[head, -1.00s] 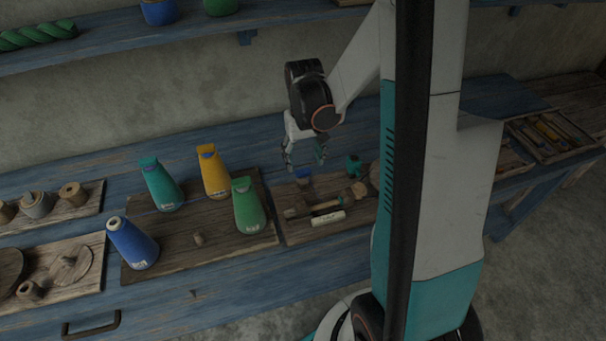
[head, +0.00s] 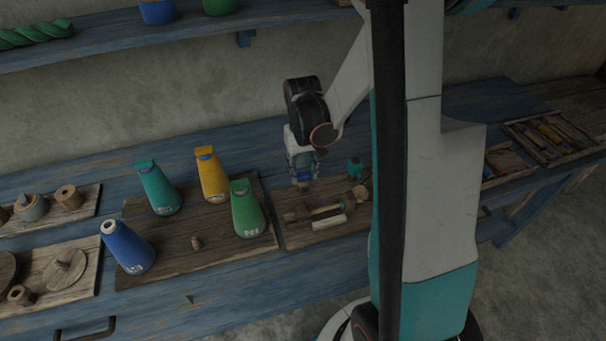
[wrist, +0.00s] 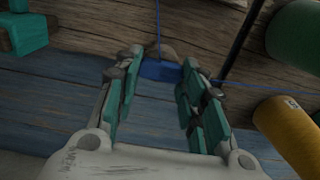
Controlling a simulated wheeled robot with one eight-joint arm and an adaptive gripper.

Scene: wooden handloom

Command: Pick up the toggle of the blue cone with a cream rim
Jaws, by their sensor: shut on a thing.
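My gripper (head: 301,183) is over the back left of the right-hand wooden board, pointing down. In the wrist view its fingertips (wrist: 160,72) are shut on a small blue block-like toggle (wrist: 159,71), which shows between them. It also shows under the gripper in the head view (head: 302,184). A thin blue thread rises from around it and another runs off to the right. I cannot tell whether the toggle touches the board.
The left-hand board (head: 225,255) also holds a teal cone (head: 158,190), a yellow cone (head: 211,178), a green cone (head: 247,213) and a small wooden peg (head: 196,242). Wooden tools (head: 325,209) and a teal piece (head: 355,168) lie near the gripper. A shelf (head: 110,45) runs above.

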